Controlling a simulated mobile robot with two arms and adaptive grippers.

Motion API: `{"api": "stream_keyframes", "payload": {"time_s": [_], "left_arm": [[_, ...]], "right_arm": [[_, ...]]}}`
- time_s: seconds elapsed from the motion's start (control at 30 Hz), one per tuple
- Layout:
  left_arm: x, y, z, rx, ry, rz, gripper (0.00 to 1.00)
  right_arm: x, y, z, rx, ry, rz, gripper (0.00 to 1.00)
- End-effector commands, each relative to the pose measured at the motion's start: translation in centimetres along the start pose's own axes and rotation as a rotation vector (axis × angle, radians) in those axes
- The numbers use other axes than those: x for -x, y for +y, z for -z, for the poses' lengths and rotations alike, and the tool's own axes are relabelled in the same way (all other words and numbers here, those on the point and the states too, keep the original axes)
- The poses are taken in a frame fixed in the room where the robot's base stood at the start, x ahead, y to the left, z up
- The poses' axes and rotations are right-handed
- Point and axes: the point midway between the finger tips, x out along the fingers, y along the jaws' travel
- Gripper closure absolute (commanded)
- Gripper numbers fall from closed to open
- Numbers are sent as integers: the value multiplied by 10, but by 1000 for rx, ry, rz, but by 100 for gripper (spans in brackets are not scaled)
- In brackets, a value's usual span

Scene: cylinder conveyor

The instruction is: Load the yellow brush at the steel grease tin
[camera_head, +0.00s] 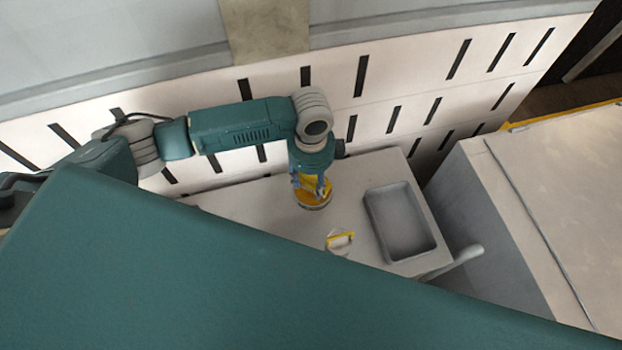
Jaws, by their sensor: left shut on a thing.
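My left gripper (311,188) points down over the pale worktop and is shut on a yellow thing, which seems to be the yellow brush. Its jaws hide most of the brush. Right under the jaws is a round tin with a steel-grey rim (316,208), which seems to be the grease tin, with yellow showing inside. I cannot tell whether the brush touches the tin or its contents. A small pale round piece with a yellow bar (340,240) stands nearer, apart from the gripper. My right gripper is not in view.
A grey rectangular tray (421,255) lies right of the tin on the worktop (250,208). A pale slotted wall (215,110) runs behind. A large beige box (560,200) stands at the right. The worktop left of the tin is clear.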

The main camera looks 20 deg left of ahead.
Motion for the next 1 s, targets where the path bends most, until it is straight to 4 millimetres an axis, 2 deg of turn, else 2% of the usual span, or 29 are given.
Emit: {"api": "stream_keyframes", "payload": {"time_s": [1.0], "left_arm": [[-10,0,0,0,1,0,76]], "right_arm": [[-4,-3,2,-3,2,3,60]]}}
